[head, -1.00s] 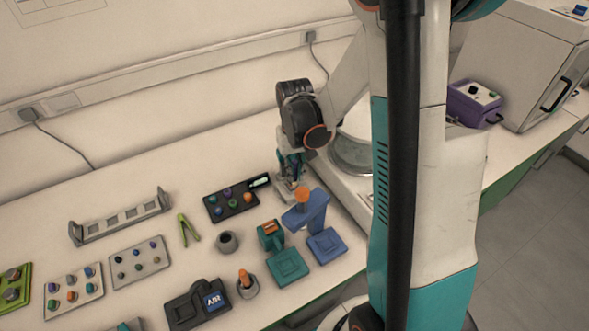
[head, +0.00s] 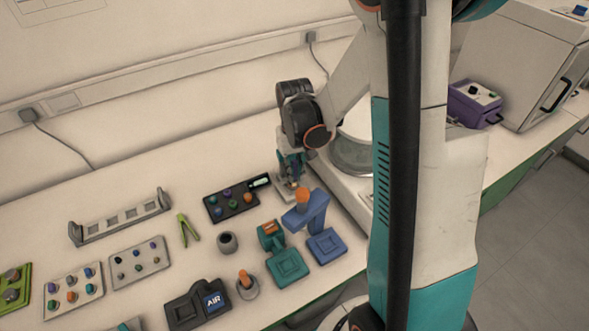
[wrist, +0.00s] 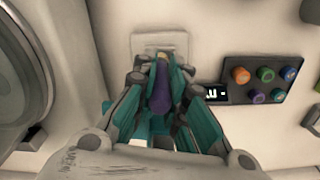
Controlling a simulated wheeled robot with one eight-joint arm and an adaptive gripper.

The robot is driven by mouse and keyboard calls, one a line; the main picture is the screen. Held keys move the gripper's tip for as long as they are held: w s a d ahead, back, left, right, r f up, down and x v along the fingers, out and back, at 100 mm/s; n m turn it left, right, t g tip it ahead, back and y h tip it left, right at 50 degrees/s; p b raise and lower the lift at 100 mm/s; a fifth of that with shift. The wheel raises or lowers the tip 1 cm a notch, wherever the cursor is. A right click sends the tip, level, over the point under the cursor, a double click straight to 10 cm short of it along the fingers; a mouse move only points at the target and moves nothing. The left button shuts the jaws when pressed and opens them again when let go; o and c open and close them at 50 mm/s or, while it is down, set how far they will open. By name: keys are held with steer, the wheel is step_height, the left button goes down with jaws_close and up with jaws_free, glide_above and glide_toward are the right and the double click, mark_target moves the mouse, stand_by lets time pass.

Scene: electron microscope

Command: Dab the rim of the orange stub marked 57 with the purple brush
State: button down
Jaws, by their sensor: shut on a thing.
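My gripper (wrist: 160,88) is shut on the purple brush (wrist: 161,98), whose pale tip points at a small light grey stand (wrist: 143,41). In the head view my gripper (head: 291,165) is low over this stand (head: 284,191). A small orange spot shows there under the fingers; I cannot tell whether the brush tip touches anything. No number 57 is readable on any stub.
A blue stand with an orange top (head: 303,197) is close in front of my gripper. A teal stand (head: 287,264), green tweezers (head: 187,230), a grey cup (head: 228,242) and stub racks (head: 138,263) lie further left. The round white machine (head: 350,155) is close on the right.

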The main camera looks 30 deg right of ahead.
mark_target(294, 161)
steer(key=shift+r+p, duration=2.35)
steer(key=shift+r, duration=1.15)
